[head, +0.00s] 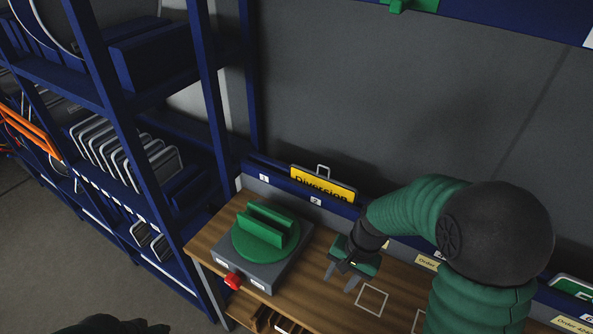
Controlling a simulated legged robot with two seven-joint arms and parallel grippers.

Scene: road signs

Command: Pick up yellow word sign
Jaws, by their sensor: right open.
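The yellow word sign (322,184) reads "Diversion" and stands in the blue rack at the back of the wooden table, by the label 2. A pale loop handle sticks up from its top edge, and its lower part is hidden by the rack. My right gripper (341,284) is open and empty, pointing down over the table, in front of and below the sign in the picture, apart from it. A dark shape at the bottom left edge may be part of my left arm; no left gripper fingers show.
A grey box with a green slotted turntable (265,237) and a red button (233,281) stands on the left of the table (320,306). Blue shelving (118,110) with several signs stands at left. A green sign (573,287) sits at far right. Table around the white square outline is clear.

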